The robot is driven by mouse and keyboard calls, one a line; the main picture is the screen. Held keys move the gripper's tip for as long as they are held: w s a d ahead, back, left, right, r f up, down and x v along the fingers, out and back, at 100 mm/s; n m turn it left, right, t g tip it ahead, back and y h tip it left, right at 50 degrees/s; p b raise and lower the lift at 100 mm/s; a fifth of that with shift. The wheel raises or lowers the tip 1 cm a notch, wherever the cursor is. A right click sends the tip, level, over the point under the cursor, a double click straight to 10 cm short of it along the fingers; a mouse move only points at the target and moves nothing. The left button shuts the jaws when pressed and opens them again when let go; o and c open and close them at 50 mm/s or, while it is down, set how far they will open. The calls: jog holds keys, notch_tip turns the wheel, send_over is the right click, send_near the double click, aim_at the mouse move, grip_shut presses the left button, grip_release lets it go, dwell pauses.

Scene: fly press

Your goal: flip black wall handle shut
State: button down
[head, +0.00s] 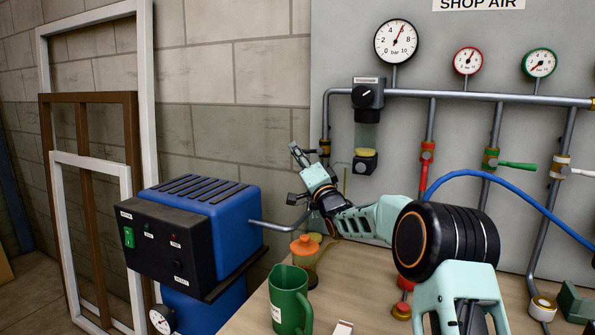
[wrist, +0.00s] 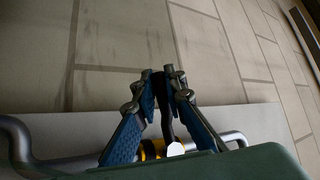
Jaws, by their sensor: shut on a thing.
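The black handle (wrist: 166,108) shows in the wrist view as a dark bar between the two blue-padded fingers of my gripper (wrist: 163,82). Its far end reaches up to about the fingertips. Behind it is a yellow valve body (wrist: 150,149) on a grey pipe. In the head view my gripper (head: 297,154) points up and left, beside the left end of the wall piping. A yellow-and-black valve (head: 325,148) sits on the downpipe just right of it. The handle's contact with the fingers is too small to make out in the head view.
A blue machine (head: 225,215) with a bent pipe stands left of my arm. A green jug (head: 290,295) and an orange-topped container (head: 306,245) stand on the bench. Red (head: 428,152), green (head: 491,158) and white-handled (head: 560,166) valves hang on the board. A blue hose arcs at right.

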jog(key=shift+r+m+t+b, duration=0.35)
jog(key=shift+m+t+b, duration=0.3)
jog(key=shift+b, duration=0.2)
jog(key=shift+r, duration=0.1)
jog(key=c, duration=2)
grip_release()
jog(key=v, duration=1.2)
jog(key=shift+r, duration=0.1)
jog(key=shift+a, duration=0.1)
